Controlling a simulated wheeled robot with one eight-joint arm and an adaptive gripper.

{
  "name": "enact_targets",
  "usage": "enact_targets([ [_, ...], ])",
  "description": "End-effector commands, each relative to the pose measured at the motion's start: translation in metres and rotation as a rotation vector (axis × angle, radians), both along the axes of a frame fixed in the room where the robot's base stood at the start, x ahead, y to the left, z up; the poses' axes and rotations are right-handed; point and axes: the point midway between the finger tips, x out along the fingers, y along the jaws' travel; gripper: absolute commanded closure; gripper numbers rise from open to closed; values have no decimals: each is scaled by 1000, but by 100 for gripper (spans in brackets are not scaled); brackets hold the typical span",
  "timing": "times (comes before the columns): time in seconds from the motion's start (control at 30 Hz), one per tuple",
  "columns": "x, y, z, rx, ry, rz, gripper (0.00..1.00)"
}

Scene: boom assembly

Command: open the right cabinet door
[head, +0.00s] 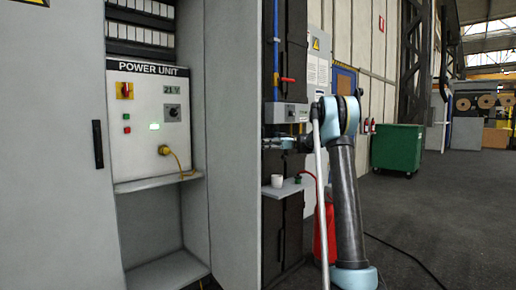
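The grey cabinet shows its left door (50,150), with a black handle, at the left of the head view. Its opening shows the power unit panel (150,120) and a shelf. A tall plain grey panel (232,150) stands just right of the opening. It looks like the right door swung outward, but I cannot be sure. No handle shows on it. My arm rises right of this panel and bends left. My gripper (280,144) is small and partly hidden near the panel's right edge. I cannot tell whether it touches the panel or whether its fingers are open.
A dark column (290,60) with a grey box and a small shelf (283,187) bearing a white cup (277,181) stands right of the panel. A green bin (397,149) is farther right. A black cable (408,256) crosses the otherwise clear floor.

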Motion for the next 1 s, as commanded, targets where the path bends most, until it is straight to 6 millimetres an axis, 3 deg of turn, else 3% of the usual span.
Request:
enact_targets([
  [0.07, -2, -2, -2, -4, 1, 5, 79],
  [0.47, -2, 4, 4, -1, 1, 7, 79],
  [1.0, 0, 3, 84, -2, 1, 6, 79],
])
